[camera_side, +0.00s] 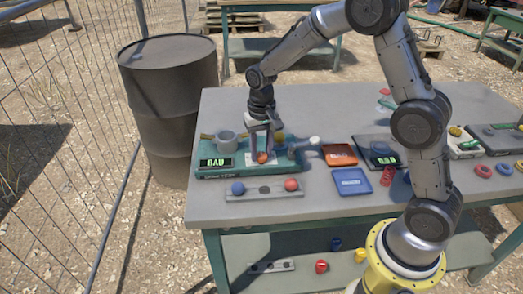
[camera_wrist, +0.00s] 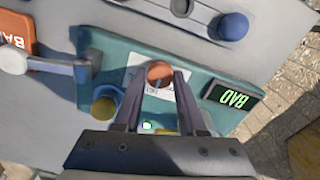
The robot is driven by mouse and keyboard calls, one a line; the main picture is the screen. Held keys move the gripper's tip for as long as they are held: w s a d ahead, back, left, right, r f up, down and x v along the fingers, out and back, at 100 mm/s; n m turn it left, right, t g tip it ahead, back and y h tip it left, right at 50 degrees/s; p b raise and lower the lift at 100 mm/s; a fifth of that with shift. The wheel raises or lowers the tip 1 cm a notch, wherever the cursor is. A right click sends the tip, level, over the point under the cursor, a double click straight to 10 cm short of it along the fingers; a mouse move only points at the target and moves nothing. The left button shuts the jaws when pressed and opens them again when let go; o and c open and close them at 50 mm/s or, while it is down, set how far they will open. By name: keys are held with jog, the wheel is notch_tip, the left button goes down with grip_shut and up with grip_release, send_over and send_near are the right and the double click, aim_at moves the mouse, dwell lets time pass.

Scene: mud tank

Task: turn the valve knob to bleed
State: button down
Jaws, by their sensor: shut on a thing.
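A green valve unit (camera_side: 222,180) sits on the table's left part, with a display (camera_side: 215,162) that reads BAD. The unit (camera_wrist: 98,45) and its display (camera_wrist: 234,97) also show in the wrist view. An orange-red knob (camera_side: 262,157) stands over a white label on the unit; it also shows in the wrist view (camera_wrist: 160,73). My gripper (camera_side: 262,150) comes down from above, shut on this knob, with one finger at each side. In the wrist view my gripper (camera_wrist: 160,80) partly covers the label, whose writing I cannot read.
A grey lever (camera_side: 302,143) sticks out at the unit's right end. A grey cylinder (camera_side: 226,142) stands behind the display. In front lies a grey plate (camera_side: 264,190) with a blue ball (camera_side: 238,188) and a red ball (camera_side: 291,184). Orange (camera_side: 340,155) and blue (camera_side: 351,181) trays lie right.

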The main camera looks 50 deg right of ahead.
aim_at(261, 155)
jog(key=n, duration=0.4)
jog(key=shift+n, duration=0.4)
jog(key=n, duration=0.5)
dwell(0.4)
jog(key=shift+c, duration=2.4)
grip_release()
notch_tip(261, 155, up, 14)
